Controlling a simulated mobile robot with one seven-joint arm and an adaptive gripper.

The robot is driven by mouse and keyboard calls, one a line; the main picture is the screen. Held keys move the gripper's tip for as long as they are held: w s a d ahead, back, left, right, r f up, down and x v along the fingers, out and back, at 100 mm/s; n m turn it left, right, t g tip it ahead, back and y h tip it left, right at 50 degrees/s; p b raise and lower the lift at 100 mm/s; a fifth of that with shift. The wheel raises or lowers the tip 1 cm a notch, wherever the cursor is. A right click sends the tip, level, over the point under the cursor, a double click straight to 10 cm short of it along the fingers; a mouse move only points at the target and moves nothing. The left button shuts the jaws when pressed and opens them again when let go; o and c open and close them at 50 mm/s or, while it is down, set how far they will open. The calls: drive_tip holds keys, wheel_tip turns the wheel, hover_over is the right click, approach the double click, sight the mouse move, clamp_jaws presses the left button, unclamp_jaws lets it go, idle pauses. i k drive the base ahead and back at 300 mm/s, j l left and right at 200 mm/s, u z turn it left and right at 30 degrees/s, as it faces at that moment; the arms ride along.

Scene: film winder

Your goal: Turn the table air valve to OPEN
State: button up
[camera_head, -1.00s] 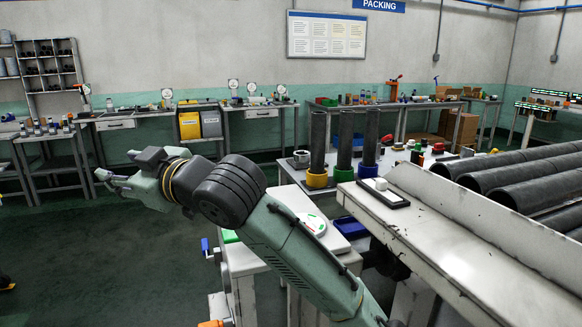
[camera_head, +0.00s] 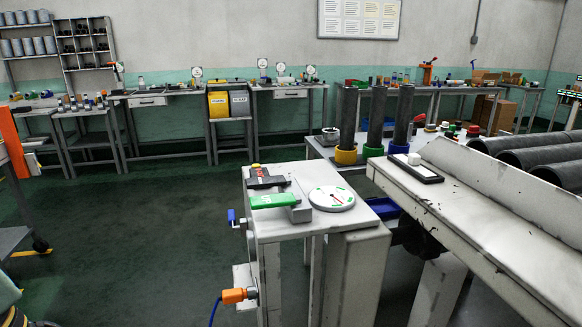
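A small white metal table (camera_head: 284,230) stands in the middle of the view. A blue lever (camera_head: 231,216) sticks out from its left side on a small fitting, and looks upright. This appears to be the table air valve; any OPEN marking is too small to read. An orange connector (camera_head: 236,295) with a blue hose (camera_head: 214,312) is lower on the same side. On the table top are a green clamp-like block (camera_head: 274,200) and a round white dial (camera_head: 331,198). My gripper is out of view; a piece of my arm seems to show at the bottom left corner.
A long white bench (camera_head: 490,235) with black tubes (camera_head: 540,150) fills the right. Tubes in coloured cups stand on a table behind. A cart with an orange part (camera_head: 13,135) is at the left edge. The green floor (camera_head: 130,240) left of the table is clear.

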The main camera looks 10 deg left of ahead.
sight(232, 222)
drive_tip(key=j, duration=0.4)
drive_tip(key=i+j+u, duration=0.1)
drive_tip(key=j, duration=0.25)
drive_tip(key=i+j, duration=0.15)
drive_tip(key=j, duration=0.25)
drive_tip(key=i+l+u, duration=0.1)
drive_tip(key=i+u, duration=0.35)
drive_tip(key=i, duration=0.5)
